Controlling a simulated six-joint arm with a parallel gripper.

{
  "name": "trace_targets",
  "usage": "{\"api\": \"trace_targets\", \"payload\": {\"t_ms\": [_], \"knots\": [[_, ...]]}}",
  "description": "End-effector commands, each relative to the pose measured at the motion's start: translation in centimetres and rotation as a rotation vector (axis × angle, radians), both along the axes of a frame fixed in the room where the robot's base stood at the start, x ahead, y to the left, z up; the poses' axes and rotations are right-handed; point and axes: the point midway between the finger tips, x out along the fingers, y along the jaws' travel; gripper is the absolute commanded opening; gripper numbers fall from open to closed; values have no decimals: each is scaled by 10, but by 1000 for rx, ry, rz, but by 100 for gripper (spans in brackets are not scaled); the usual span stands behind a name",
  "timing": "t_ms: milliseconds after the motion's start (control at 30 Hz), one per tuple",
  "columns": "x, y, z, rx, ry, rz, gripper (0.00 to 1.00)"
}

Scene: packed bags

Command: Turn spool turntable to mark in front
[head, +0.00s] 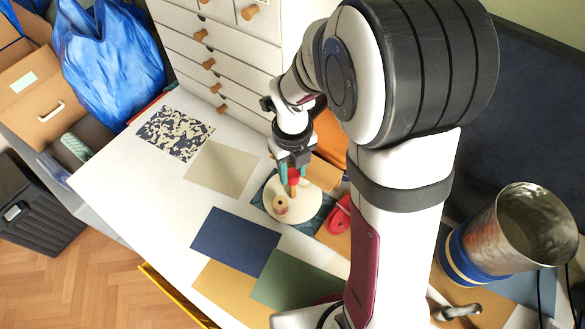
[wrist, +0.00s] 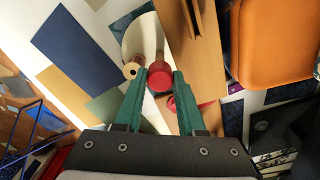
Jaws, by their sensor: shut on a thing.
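The spool turntable (head: 308,205) is a round cream disc on a dark patterned mat near the middle of the white table. It also shows in the wrist view (wrist: 136,42), partly cut off by other things. A small wooden spool (head: 280,206) stands on the disc toward its left front side; the wrist view shows it too (wrist: 132,69). A red-topped wooden peg (wrist: 160,78) rises from the disc. My gripper (head: 291,171) comes down from above with its green fingers shut on this peg. I cannot make out the mark clearly.
A red object (head: 340,214) lies close to the right of the disc. A white drawer cabinet (head: 215,58) with wooden knobs stands behind. Flat sheets, including a navy one (head: 235,241), lie at the left and front. A metal bucket (head: 525,235) stands far right.

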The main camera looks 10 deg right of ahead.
Motion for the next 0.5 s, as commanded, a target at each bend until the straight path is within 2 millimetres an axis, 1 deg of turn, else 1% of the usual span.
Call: {"api": "trace_targets", "payload": {"t_ms": [200,233,367,400,500], "knots": [[0,0,1,0,-1,-3,0],[0,0,1,0,-1,-3,42],[0,0,0,0,-1,-2,66],[0,0,0,0,-1,-2,69],[0,0,0,0,0,-1,69]]}}
